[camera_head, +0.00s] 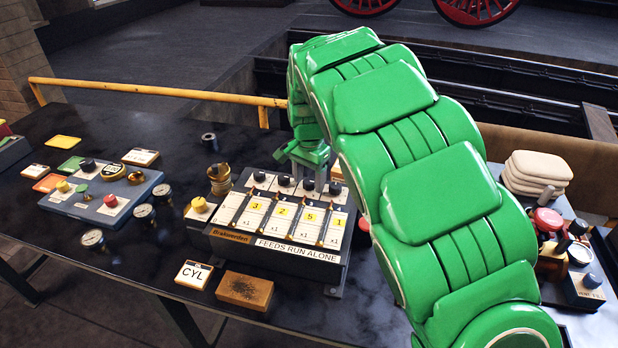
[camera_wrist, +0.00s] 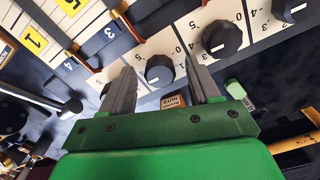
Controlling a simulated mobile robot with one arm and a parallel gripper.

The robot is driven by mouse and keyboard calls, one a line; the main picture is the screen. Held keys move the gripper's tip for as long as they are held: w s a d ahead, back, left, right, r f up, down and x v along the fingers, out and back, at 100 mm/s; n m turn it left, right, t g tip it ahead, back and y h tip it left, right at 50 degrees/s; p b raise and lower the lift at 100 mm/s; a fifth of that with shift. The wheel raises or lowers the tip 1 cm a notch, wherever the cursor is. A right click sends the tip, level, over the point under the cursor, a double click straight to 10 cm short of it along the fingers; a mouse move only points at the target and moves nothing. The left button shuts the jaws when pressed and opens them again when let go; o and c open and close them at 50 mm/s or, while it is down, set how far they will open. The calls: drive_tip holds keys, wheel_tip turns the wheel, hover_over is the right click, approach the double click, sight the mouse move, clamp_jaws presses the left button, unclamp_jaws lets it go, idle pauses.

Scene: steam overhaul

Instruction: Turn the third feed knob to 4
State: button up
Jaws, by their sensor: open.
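The feed box (camera_head: 275,252) has a row of black knobs along its back edge, with yellow numbers 3, 2, 5 and 1 on the strips in front. The third feed knob (camera_head: 308,185) belongs to the strip marked 5. In the wrist view this black knob (camera_wrist: 160,70) stands between the fingertips, with a white pointer mark; I cannot tell its exact setting. My gripper (camera_wrist: 163,85) is open, one finger on each side of the knob, with gaps visible. The fourth knob (camera_head: 335,188) is mostly hidden by a finger in the wrist view.
Neighbouring knobs (camera_wrist: 222,38) stand close to the right finger. A brass fitting (camera_head: 219,180), a CYL block (camera_head: 194,274) and a brown block (camera_head: 245,290) lie around the box. A yellow rail (camera_head: 160,92) runs behind the bench.

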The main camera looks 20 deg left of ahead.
sight(309, 181)
drive_tip(key=shift+r, duration=0.1)
drive_tip(key=shift+r, duration=3.8)
